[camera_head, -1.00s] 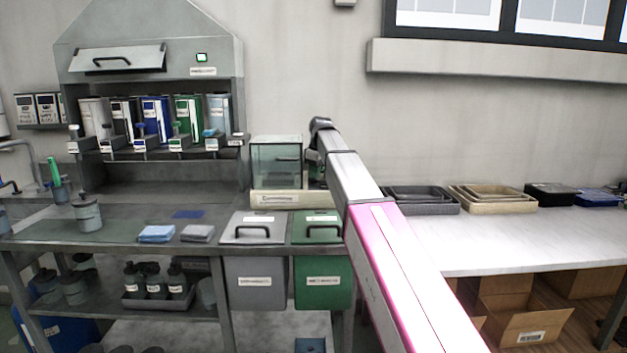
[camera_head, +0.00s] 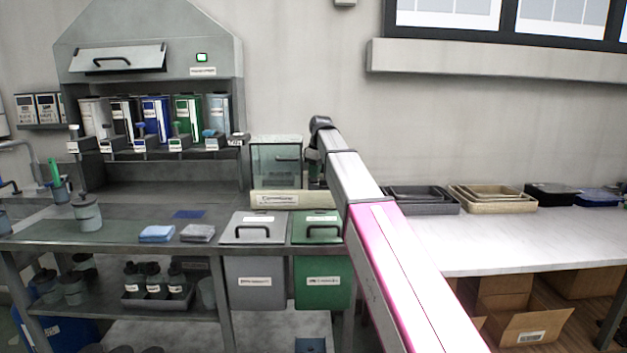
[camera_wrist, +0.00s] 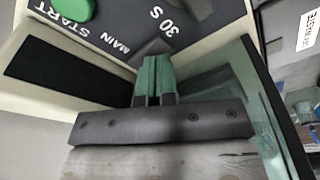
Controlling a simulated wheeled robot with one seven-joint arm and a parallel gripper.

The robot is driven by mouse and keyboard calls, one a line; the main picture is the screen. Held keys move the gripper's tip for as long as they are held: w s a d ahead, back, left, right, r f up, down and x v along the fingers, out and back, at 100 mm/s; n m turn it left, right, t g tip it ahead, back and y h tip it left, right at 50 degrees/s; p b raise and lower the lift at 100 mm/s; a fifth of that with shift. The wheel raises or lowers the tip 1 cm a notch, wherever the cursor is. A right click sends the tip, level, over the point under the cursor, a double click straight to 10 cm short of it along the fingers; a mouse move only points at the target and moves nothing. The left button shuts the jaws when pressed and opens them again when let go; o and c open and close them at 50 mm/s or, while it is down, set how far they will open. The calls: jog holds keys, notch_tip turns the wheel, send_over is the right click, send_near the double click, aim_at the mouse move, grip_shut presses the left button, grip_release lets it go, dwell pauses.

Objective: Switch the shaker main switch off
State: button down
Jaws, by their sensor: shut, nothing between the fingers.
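The shaker has a clear hood (camera_head: 275,165) on a cream base (camera_head: 277,200) and stands on the bench behind the bins. In the wrist view its dark panel (camera_wrist: 120,22) carries the words START, MAIN and 30 S, and a green button (camera_wrist: 72,8) beside START. My gripper (camera_wrist: 153,62) is shut and empty, with green fingers pointing at the panel. The fingertips are at a dark raised piece (camera_wrist: 152,46) by the MAIN label, which looks like the main switch. The fingers partly hide it; I cannot tell contact or its position. In the head view my arm hides most of the gripper.
The clear hood wall (camera_wrist: 250,105) rises close to the right of my gripper. A grey bin (camera_head: 254,270) and a green bin (camera_head: 322,268) hang in front of the shaker. Trays (camera_head: 493,199) stand along the back of the right bench (camera_head: 530,240), whose front is clear.

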aim_at(315, 180)
jog(key=shift+r, duration=2.9)
jog(key=shift+s, duration=0.1)
